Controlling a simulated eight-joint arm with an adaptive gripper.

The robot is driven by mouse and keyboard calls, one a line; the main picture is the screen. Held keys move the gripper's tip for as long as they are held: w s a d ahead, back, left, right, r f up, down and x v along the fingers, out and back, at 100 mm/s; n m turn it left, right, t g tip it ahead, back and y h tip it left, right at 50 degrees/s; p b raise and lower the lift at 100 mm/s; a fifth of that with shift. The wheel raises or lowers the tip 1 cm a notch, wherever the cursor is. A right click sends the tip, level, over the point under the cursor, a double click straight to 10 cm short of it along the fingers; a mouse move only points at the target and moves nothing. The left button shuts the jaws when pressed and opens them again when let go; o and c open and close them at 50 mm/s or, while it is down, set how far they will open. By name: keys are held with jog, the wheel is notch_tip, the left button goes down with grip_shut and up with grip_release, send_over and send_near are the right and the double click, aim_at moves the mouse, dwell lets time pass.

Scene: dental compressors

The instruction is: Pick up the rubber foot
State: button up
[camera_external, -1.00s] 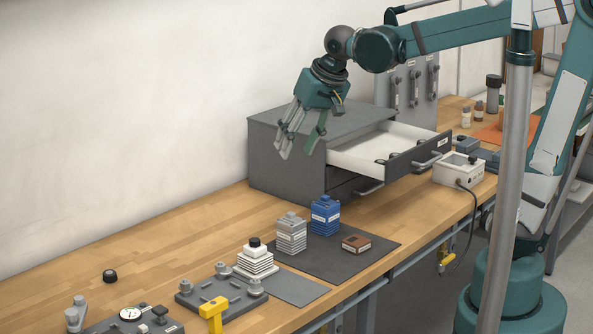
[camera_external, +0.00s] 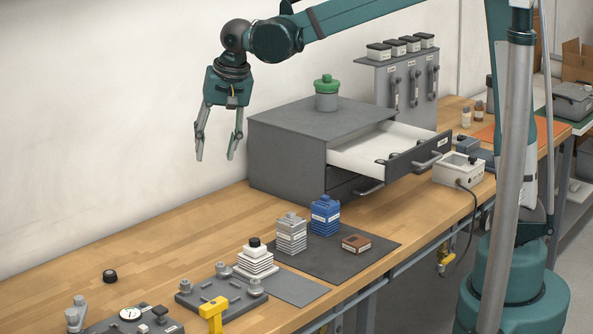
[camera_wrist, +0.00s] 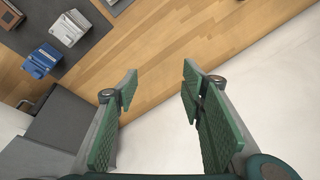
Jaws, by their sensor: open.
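A small black round piece (camera_external: 110,276), which looks like a rubber foot, lies alone on the wooden bench at the lower left. Small dark pieces (camera_external: 393,156) also lie in the open drawer (camera_external: 362,152), too small to identify. My gripper (camera_external: 215,158) hangs fingers down in the air, left of the grey cabinet and well above the bench, far from both. In the wrist view its two green-padded fingers (camera_wrist: 160,85) are spread, with nothing between them. The black piece is not visible in the wrist view.
The grey cabinet (camera_external: 286,150) carries a green-lidded jar (camera_external: 326,93). A dark mat (camera_external: 378,251) holds a grey stack (camera_external: 291,235), a blue block (camera_external: 325,215) and a brown box (camera_external: 356,244). A white stack (camera_external: 255,261) stands nearby. The bench left of the cabinet is clear.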

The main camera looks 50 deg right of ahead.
jog(key=w+a+f+m+p, duration=0.1)
jog(key=w+a+f, duration=0.15)
jog(key=a, duration=0.25)
jog(key=w+a+f+m+g+p, duration=0.1)
jog(key=w+a+f, duration=0.15)
jog(key=a, duration=0.35)
jog(key=w+a+f+m+p, duration=0.1)
jog(key=w+a+f, duration=0.15)
jog(key=a, duration=0.25)
jog(key=m+g+h+p, duration=0.1)
jog(key=m+h+p, duration=0.1)
jog(key=m+p, duration=0.1)
send_over(109, 272)
jog(key=f, duration=1)
jog(key=shift+a+f, duration=0.1)
jog(key=shift+a, duration=0.1)
jog(key=shift+a+f, duration=0.2)
jog(key=shift+f, duration=0.05)
jog(key=shift+d+f, duration=0.15)
jog(key=shift+f, duration=1.1)
jog(key=shift+f, duration=0.1)
jog(key=shift+d+f, duration=0.2)
jog(key=shift+f, duration=2.3)
jog(key=shift+c, duration=0.2)
